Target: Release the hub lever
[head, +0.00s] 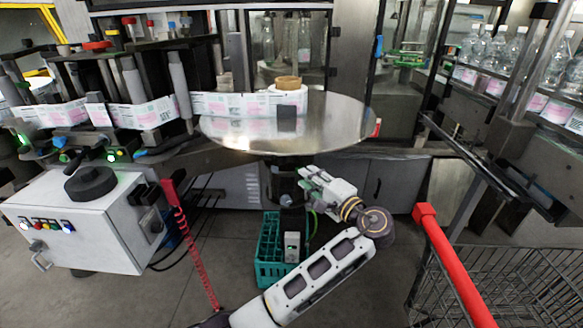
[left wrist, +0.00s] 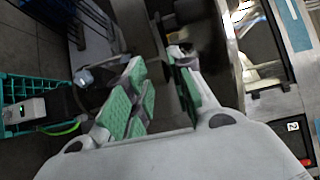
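A round metal reel table (head: 340,125) carries a label roll with a brown core (head: 287,83). A dark column (head: 283,180) stands below the table. I cannot clearly make out the hub lever; a small pale knob (head: 287,200) shows low on the column, and a similar one shows in the left wrist view (left wrist: 83,77). My left gripper (head: 306,181), with green finger pads, is under the table just right of the column. In the left wrist view its fingers (left wrist: 163,85) are apart, with dark machine parts seen behind the gap. My right gripper is out of view.
A teal crate (head: 268,270) stands on the floor below the gripper. A grey control box (head: 85,220) is at the left. A wire cart with a red handle (head: 450,260) is at the right. Bottles (head: 490,50) stand behind it.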

